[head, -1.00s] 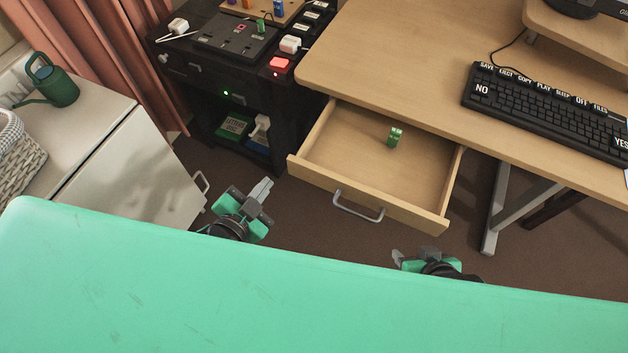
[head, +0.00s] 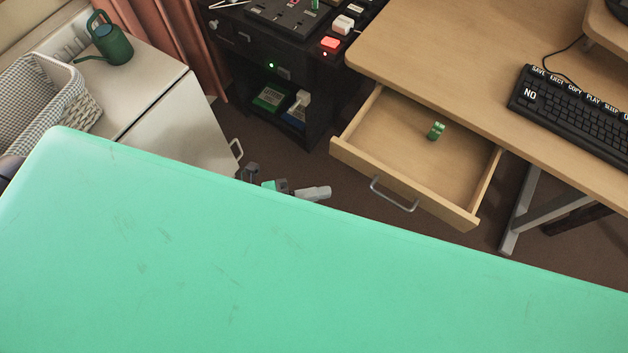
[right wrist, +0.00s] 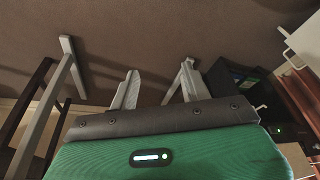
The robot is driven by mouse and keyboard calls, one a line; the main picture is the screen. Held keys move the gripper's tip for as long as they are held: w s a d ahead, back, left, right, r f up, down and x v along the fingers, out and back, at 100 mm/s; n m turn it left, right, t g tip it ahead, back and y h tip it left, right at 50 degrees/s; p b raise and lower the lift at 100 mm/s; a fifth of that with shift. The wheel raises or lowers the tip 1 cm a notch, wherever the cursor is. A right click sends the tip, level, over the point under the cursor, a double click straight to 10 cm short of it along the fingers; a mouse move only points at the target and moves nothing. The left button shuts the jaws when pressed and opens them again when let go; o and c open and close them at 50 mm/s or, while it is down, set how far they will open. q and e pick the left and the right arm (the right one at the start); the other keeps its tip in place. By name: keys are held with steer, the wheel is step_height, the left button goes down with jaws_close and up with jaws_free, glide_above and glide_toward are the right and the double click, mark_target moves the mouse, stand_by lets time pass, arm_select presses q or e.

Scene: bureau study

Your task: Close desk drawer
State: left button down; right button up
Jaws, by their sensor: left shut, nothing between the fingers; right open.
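The desk drawer (head: 400,160) is pulled open from the wooden desk (head: 450,60) in the head view. It has a grey bar handle (head: 394,196) on its front, and a small green item (head: 436,131) lies inside. My left gripper (head: 318,193) is shut and empty, low over the floor, to the left of the drawer front and apart from it. My right gripper is hidden in the head view. In the right wrist view its two fingers (right wrist: 158,88) are apart with nothing between them, and the brown floor shows beyond.
A black cabinet (head: 295,140) with a lit red button (head: 330,42) stands left of the desk. A white cabinet (head: 185,130) with a watering can (head: 112,45) and basket (head: 60,100) is at left. A grey desk leg (head: 520,213) stands right of the drawer.

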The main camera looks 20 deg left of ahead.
mark_target(363, 168)
arm_select(q)
steer(key=x, duration=0.3)
steer(key=w+x, duration=0.1)
steer(key=x, duration=0.2)
steer(key=a+p+x, duration=0.1)
steer(key=x, duration=0.2)
steer(key=shift+w, duration=0.45)
steer(key=shift+w+d, duration=0.2)
steer(key=shift+w, duration=0.3)
arm_select(e)
steer(key=shift+s+x, duration=0.15)
steer(key=shift+x, duration=0.6)
steer(key=shift+s+x, duration=0.2)
steer(key=shift+x, duration=0.55)
steer(key=shift+f, duration=0.1)
